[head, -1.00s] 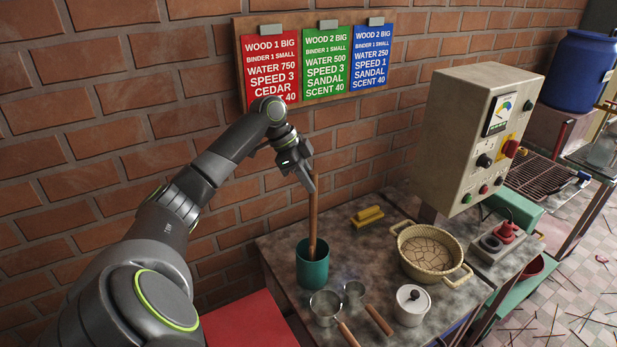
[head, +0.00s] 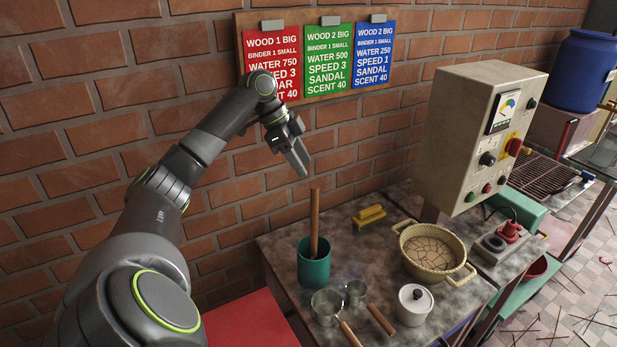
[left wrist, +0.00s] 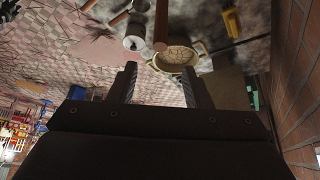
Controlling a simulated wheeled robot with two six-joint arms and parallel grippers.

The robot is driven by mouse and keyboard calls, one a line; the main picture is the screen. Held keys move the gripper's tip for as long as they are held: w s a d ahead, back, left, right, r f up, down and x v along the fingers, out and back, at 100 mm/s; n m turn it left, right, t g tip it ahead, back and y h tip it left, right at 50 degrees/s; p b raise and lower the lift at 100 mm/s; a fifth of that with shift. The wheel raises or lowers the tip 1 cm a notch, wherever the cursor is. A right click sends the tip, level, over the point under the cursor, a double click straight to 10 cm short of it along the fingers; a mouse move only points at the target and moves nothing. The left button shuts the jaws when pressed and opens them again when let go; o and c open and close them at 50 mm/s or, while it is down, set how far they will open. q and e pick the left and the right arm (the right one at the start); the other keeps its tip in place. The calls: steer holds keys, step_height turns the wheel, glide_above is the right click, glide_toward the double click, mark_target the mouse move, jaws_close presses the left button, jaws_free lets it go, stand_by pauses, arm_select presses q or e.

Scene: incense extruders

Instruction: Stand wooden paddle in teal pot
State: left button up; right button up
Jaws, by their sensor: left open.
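The wooden paddle (head: 314,222) stands nearly upright in the teal pot (head: 314,268), its lower end hidden inside. The pot is at the left part of the table. My left gripper (head: 302,168) is open and empty, above and slightly left of the paddle's top end, apart from it. In the left wrist view the open fingers (left wrist: 160,85) show with nothing between them, and the paddle (left wrist: 161,28) rises into view beyond them. The pot is not clearly seen there. My right gripper is not in view.
Two metal scoops (head: 327,303) with wooden handles and a white lidded jar (head: 414,304) stand in front. A woven basket (head: 432,250), a yellow brush (head: 369,215) and a control box (head: 478,140) are to the right. A brick wall (head: 110,130) runs close behind.

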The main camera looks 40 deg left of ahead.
arm_select(q)
steer(key=b+v, duration=0.1)
steer(key=v, duration=1.1)
steer(key=shift+r+b, duration=0.2)
steer(key=shift+b, duration=0.2)
steer(key=shift+s+f, duration=0.1)
steer(key=shift+s, duration=0.05)
